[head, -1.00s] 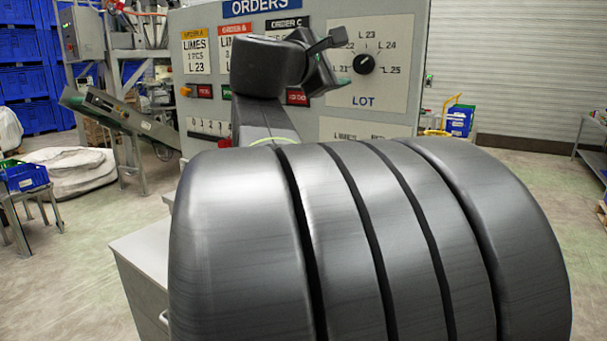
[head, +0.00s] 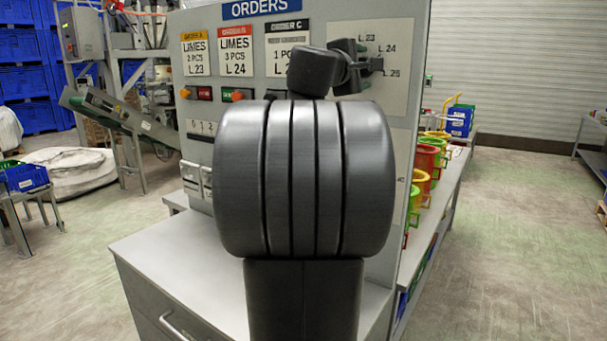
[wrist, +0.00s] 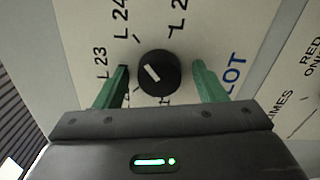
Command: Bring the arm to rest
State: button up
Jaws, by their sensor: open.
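The lot plate (head: 395,38) shows L 23, L 24 and L 25 beside the wrist.
The orders panel (head: 275,25) stands behind my arm with order cards. A grey cabinet (head: 175,270) is below it. Red, yellow and green round containers (head: 425,160) line a bench on the right. Open floor (head: 520,240) lies further right.

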jog(key=s+a+m+b, duration=0.3)
jog(key=s+a+m, duration=0.3)
jog(key=s, duration=0.3)
jog(key=shift+s+a+b, duration=0.3)
jog(key=shift+s+b, duration=0.05)
jog(key=shift+b, duration=0.05)
dwell(0.4)
